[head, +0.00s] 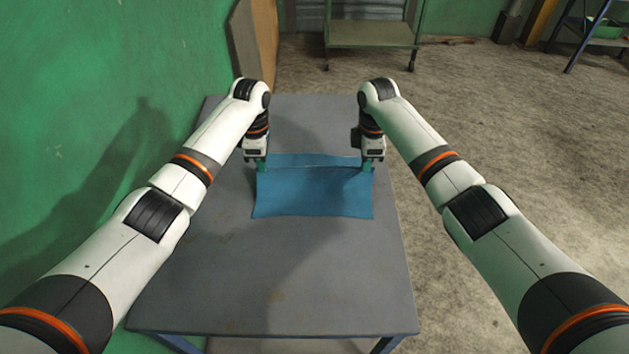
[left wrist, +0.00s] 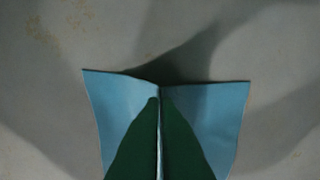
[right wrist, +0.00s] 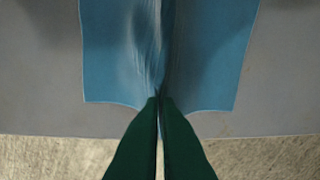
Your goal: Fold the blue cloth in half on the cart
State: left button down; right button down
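The blue cloth (head: 313,192) lies on the grey top of the cart (head: 300,275). A slightly bowed line runs across its far part, between the two grippers. My left gripper (head: 262,166) is at the cloth's left side, toward the far end. Its green fingers are shut on the cloth, which is pinched into a ridge in the left wrist view (left wrist: 210,105). My right gripper (head: 368,166) is at the right side, level with the left one. Its fingers are shut on the cloth's edge, with folds running from the pinch in the right wrist view (right wrist: 110,60).
A green wall (head: 90,110) stands close along the left side of the cart. The cart top is bare in front of the cloth. Concrete floor (head: 500,130) lies to the right. A metal shelf cart (head: 372,35) stands at the back.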

notch_tip(320, 180, up, 12)
jog(key=p, duration=1.1)
jog(key=shift+r, duration=0.2)
jog(key=shift+w, duration=0.1)
